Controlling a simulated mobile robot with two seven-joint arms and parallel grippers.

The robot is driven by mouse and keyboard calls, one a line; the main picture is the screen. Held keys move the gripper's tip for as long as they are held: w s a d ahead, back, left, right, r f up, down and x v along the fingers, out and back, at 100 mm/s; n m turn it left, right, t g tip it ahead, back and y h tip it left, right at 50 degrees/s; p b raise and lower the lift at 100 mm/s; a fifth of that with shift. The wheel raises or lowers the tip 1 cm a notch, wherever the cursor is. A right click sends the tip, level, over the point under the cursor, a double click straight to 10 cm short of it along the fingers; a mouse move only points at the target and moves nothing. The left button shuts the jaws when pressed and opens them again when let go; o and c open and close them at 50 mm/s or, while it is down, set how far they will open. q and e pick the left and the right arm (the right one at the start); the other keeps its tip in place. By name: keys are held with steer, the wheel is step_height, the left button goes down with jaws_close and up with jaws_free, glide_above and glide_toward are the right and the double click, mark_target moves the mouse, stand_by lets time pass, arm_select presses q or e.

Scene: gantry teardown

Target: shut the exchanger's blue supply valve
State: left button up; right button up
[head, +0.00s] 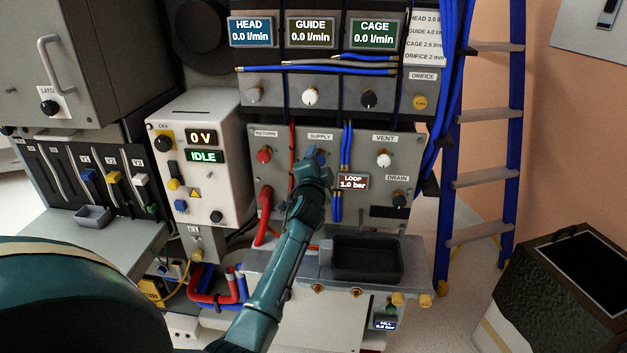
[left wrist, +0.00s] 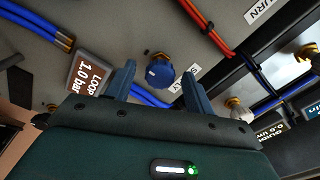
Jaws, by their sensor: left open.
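The blue supply valve knob (left wrist: 160,73) shows in the left wrist view on the grey exchanger panel, with a white mark on its rim. In the head view the knob (head: 321,157) is mostly hidden behind my left gripper, under the SUPPLY label. My left gripper (head: 312,160) is open in front of it. In the left wrist view the fingers of my left gripper (left wrist: 159,86) stand on either side of the knob, with gaps showing; I cannot tell if either touches it. The LOOP display (head: 352,182) reads 1.0 bar. My right gripper is not in view.
The red return knob (head: 264,155) is left of the supply valve; the white vent knob (head: 383,160) and black drain knob (head: 400,200) are to its right. Blue hoses (head: 346,145) run close by. A dark tray (head: 367,260) sits below. A blue ladder (head: 487,180) stands right.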

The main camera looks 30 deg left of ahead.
arm_select(q)
steer(key=v, duration=1.1)
steer(key=shift+b, duration=0.4)
steer(key=shift+s+d, duration=0.1)
steer(key=s+d+f+n+g+h, duration=0.1)
steer(key=s+d+f+h, duration=0.2)
steer(key=s+d+f, duration=0.35)
steer(key=s+d+f+g+h, duration=0.1)
steer(key=s+d+f+h, duration=0.3)
steer(key=f, duration=0.6)
steer(key=s+d+f+n+g+h, duration=0.2)
steer(key=s+d+f, duration=0.2)
steer(key=s, duration=0.3)
steer(key=s+d+f+n+g+h, duration=0.1)
steer(key=s+d+f+n+h, duration=0.1)
steer(key=s+d+f, duration=0.2)
steer(key=s+d, duration=0.1)
steer(key=s, duration=0.2)
steer(key=shift+d+g, duration=0.35)
steer(key=shift+g, duration=0.05)
steer(key=shift+s, duration=0.1)
